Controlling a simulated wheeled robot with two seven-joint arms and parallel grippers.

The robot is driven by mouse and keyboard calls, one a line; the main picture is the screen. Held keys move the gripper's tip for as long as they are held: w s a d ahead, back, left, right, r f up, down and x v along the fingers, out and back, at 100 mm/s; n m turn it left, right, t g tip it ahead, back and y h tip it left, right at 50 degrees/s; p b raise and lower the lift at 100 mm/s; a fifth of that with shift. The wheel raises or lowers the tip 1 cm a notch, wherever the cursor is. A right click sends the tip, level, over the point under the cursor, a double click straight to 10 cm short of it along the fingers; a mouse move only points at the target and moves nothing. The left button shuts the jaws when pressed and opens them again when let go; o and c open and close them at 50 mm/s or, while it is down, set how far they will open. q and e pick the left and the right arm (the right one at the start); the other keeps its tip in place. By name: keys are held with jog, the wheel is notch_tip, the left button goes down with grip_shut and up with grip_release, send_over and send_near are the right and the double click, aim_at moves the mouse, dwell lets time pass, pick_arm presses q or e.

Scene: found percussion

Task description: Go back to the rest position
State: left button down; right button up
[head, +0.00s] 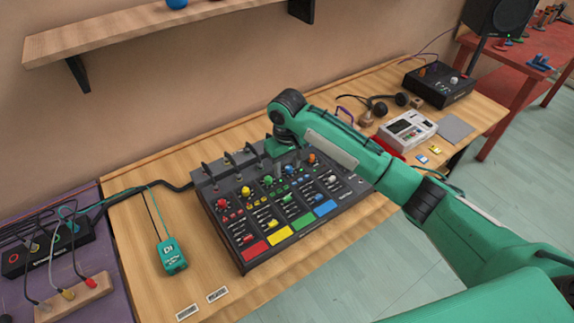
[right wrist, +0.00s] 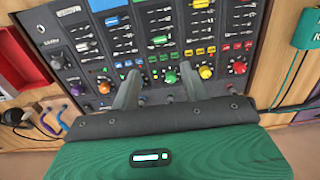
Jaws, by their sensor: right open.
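My right arm reaches in from the right in the head view, and its green gripper (head: 286,158) points down over the back part of a black mixer (head: 228,222). In the right wrist view the two grey fingers of this gripper (right wrist: 160,82) are apart with nothing between them. The mixer's panel (right wrist: 115,42) fills much of that view, with coloured knobs, small buttons and sliders under the fingers. I cannot tell whether the fingertips touch the panel. My left gripper is not in view.
A teal DI box (head: 172,256) lies left of the mixer on the wooden table (head: 135,220). Headphones (head: 379,109), a white device (head: 407,130) and a black box (head: 436,84) stand to the right. A wall shelf (head: 130,32) hangs above. A purple table (head: 100,305) adjoins at left.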

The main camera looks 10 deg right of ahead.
dwell(0.3)
jog(key=s+a+f+t+y, duration=0.1)
jog(key=s+a+f, duration=0.1)
jog(key=s+f, duration=0.45)
jog(key=s+a+f+t+y, duration=0.1)
jog(key=s+a+f+y, duration=0.15)
jog(key=s, duration=0.75)
jog(key=s+d+m+t+h, duration=0.1)
jog(key=s+d+h, duration=0.1)
jog(key=s+d, duration=0.6)
jog(key=s+d+m+t+h, duration=0.1)
jog(key=s+d, duration=0.4)
jog(key=s, duration=0.6)
notch_tip(320, 180, down, 30)
jog(key=g, duration=0.2)
jog(key=s+d+f+g, duration=0.1)
jog(key=s+d+f, duration=0.2)
jog(key=s+f, duration=1.6)
jog(key=shift+s+d+f, duration=0.15)
jog(key=shift+s+f, duration=0.05)
jog(key=shift+f, duration=0.2)
